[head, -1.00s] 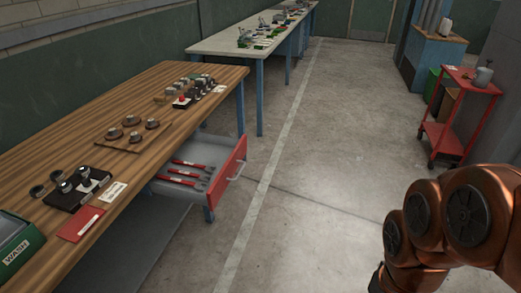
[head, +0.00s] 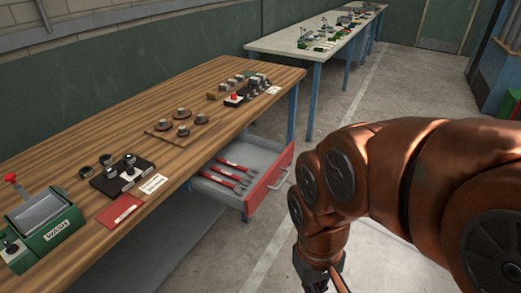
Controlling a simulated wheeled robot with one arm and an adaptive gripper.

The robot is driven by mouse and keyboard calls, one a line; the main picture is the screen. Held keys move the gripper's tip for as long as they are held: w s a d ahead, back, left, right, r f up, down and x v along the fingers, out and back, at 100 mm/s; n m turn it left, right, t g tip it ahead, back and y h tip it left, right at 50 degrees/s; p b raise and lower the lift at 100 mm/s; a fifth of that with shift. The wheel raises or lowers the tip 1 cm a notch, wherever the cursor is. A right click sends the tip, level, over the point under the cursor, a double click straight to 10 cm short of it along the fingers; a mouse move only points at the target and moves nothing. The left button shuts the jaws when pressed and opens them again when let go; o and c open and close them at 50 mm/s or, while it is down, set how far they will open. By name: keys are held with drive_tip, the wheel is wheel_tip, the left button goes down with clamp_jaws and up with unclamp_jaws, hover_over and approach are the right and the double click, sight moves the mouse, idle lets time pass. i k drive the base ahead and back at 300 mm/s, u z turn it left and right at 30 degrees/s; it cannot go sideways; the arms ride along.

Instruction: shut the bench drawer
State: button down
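The bench drawer (head: 271,183) hangs open under the wooden bench (head: 196,93). It has a red front with a pale handle (head: 281,180) and a grey inside. Several red-handled tools (head: 233,173) lie in it. My copper-coloured arm comes in from the right and bends down in front of the drawer, on its right side. Only the top of my gripper (head: 322,285) shows at the bottom edge. Its fingertips are cut off, so its opening cannot be seen. It is apart from the drawer, lower and nearer to me.
On the bench are a green WASH box (head: 45,222), a red card (head: 120,209), a black block with knobs (head: 123,174) and several small round parts. A white-topped table (head: 313,40) stands behind. My arm covers much of the floor at right.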

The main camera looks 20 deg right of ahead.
sight(271, 158)
drive_tip(key=u, duration=0.15)
drive_tip(key=i, duration=1.05)
drive_tip(key=z, duration=0.4)
